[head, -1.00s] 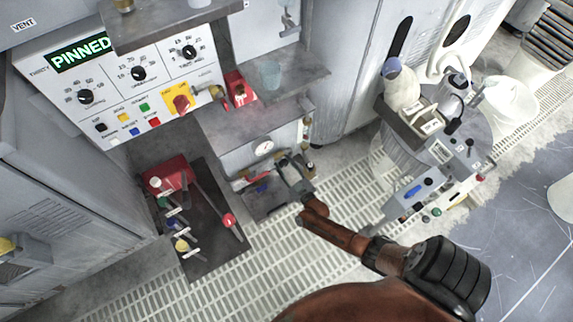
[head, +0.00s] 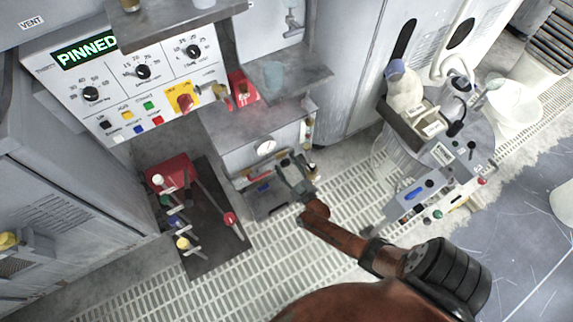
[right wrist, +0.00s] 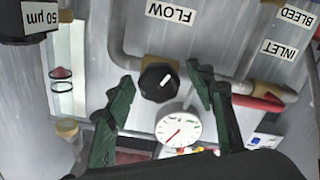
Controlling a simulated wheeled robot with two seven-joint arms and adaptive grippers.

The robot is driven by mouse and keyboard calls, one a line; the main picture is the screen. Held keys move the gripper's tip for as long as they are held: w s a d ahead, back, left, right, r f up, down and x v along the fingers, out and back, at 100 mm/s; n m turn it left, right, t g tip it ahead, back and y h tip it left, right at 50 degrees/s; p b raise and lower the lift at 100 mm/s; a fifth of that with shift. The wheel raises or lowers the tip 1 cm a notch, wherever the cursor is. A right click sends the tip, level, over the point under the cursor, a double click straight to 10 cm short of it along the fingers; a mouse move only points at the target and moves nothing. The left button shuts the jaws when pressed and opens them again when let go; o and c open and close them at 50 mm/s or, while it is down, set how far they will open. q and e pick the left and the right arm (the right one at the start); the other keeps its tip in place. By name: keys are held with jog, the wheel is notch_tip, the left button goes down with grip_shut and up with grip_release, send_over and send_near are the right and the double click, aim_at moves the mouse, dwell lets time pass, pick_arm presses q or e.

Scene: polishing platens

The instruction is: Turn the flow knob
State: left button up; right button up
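I see no contact, and the exact gap in depth is unclear. In the head view my right gripper (head: 291,172) is at the front of the low grey unit; I cannot make out the knob there. My left gripper is not in view.
A round white gauge (right wrist: 179,129) sits close to the knob, between the fingers. Pipes and a red-handled valve (right wrist: 258,103) are at the right. A sight tube (right wrist: 62,80) is at the left. In the head view a shelf (head: 285,90) overhangs above.

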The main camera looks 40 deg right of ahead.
jog(key=shift+s, duration=0.2)
jog(key=v, duration=1.1)
jog(key=shift+s, duration=0.3)
